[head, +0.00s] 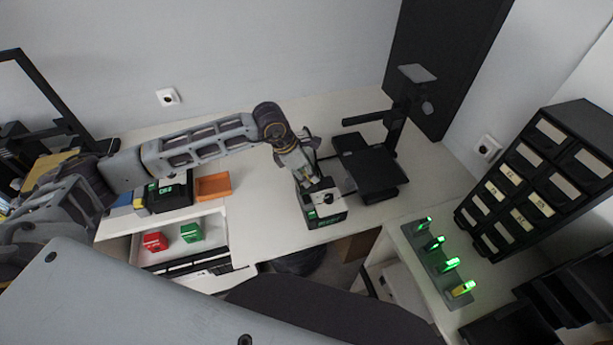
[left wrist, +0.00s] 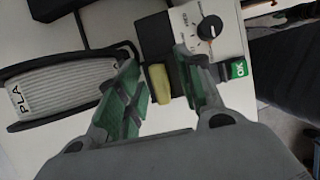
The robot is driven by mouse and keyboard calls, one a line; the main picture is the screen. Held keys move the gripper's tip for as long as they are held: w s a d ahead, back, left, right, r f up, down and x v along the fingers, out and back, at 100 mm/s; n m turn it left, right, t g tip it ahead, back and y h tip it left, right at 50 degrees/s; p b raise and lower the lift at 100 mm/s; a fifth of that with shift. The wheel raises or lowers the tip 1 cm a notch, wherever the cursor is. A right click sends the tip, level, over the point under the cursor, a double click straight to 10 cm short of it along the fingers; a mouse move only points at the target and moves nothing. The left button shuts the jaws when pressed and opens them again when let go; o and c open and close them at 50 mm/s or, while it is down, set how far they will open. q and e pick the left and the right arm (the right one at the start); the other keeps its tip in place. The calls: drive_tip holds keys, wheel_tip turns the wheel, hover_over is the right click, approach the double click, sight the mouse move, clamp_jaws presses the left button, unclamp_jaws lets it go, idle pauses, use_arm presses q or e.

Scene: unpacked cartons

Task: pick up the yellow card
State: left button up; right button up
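A small yellow block-like piece (left wrist: 160,84), which looks like the yellow card, stands at a dark box with a white knob panel (left wrist: 205,28) in the left wrist view. My left gripper (left wrist: 156,62) is open, with its green-padded fingers on either side of the yellow piece. I see gaps between the pads and the piece. In the head view my left gripper (head: 308,178) is over the knob box (head: 325,212) and hides the yellow piece. My right gripper is in neither view.
A PLA spool (left wrist: 65,88) lies left of the fingers. A black stand (head: 372,172) is right of the knob box. An open drawer holds a red box (head: 155,242) and a green box (head: 191,232). A rack (head: 440,265) carries several green-lit pieces.

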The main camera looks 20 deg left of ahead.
use_arm(q)
drive_tip(key=shift+c, duration=0.2)
clamp_jaws()
idle(0.3)
wheel_tip(320, 180, up, 8)
drive_tip(key=shift+r+b, duration=0.25)
drive_tip(key=shift+b, duration=0.9)
drive_tip(key=shift+r, duration=0.75)
